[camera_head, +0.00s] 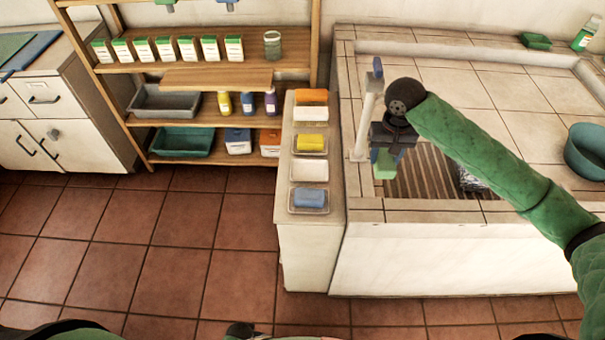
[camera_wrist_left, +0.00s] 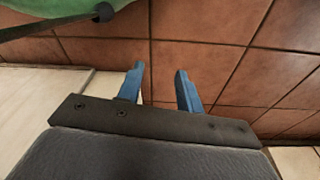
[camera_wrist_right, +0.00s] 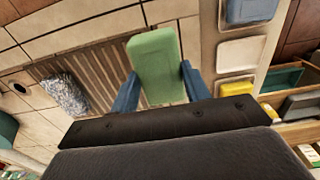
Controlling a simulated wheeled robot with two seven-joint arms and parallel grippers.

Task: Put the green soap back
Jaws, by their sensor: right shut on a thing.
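The green soap (camera_head: 385,168) is a pale green block held in my right gripper (camera_head: 385,158) above the slatted drain area (camera_head: 428,172) of the basin. In the right wrist view the green soap (camera_wrist_right: 157,65) sits between the two blue fingers, clear of the slats. To the left of it, a narrow ledge (camera_head: 283,150) bears a row of soap dishes. An empty white dish (camera_head: 309,171) lies between the yellow soap (camera_head: 311,142) and the blue soap (camera_head: 310,196). My left gripper (camera_wrist_left: 160,82) is open and empty over the floor tiles.
An orange soap (camera_head: 311,96) is at the ledge's far end. A pale upright post (camera_head: 367,115) with a blue top stands between the ledge and the slats. A crumpled grey item (camera_wrist_right: 64,93) lies on the slats. A teal bowl (camera_head: 588,150) is at right.

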